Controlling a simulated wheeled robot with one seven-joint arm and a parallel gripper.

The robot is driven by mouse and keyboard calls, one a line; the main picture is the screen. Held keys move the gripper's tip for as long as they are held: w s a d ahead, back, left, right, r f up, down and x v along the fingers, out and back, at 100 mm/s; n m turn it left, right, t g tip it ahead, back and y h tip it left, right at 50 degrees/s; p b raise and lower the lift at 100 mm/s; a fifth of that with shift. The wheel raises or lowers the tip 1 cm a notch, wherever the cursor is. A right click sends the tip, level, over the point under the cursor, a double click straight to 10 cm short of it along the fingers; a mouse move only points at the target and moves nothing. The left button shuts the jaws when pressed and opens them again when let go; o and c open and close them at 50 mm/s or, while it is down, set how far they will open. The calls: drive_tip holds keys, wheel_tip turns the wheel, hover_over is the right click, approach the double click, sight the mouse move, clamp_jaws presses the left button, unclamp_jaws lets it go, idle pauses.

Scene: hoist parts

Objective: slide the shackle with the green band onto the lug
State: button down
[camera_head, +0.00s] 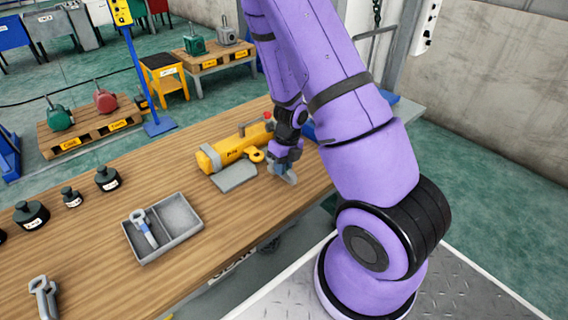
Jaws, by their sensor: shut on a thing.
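My gripper (284,171) is low over the wooden workbench, just right of a yellow hoist body (232,150). It is shut on a small grey metal piece, which looks like a shackle and is mostly hidden by the fingers. I cannot make out a green band on it. A yellow ring-shaped lug (256,155) sticks out from the hoist's near side, a little left of my gripper. I cannot tell whether the held piece touches the lug. A shackle with a blue band (149,233) lies in the grey tray's left compartment. Another grey shackle (43,297) lies at the lower left.
The grey two-compartment tray (196,232) has an empty right compartment. A flat grey plate (234,177) lies before the hoist. Several black weights (107,179) stand along the bench's far left. The bench (110,285) is clear between tray and lower-left shackle.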

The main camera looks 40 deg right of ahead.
drive_tip(key=shift+w+f, duration=0.2)
drive_tip(key=shift+f, duration=0.4)
drive_tip(key=shift+w+f, duration=0.15)
drive_tip(key=shift+f, duration=0.4)
drive_tip(key=shift+w, duration=1.25)
drive_tip(key=shift+w+a, duration=0.1)
drive_tip(key=shift+w, duration=0.05)
drive_tip(key=shift+w, duration=0.3)
drive_tip(key=shift+w, duration=0.95)
drive_tip(key=shift+w, duration=0.35)
drive_tip(key=shift+w+a, duration=0.1)
drive_tip(key=shift+w, duration=1.05)
drive_tip(key=c, duration=1)
unclamp_jaws()
drive_tip(key=shift+c, duration=0.2)
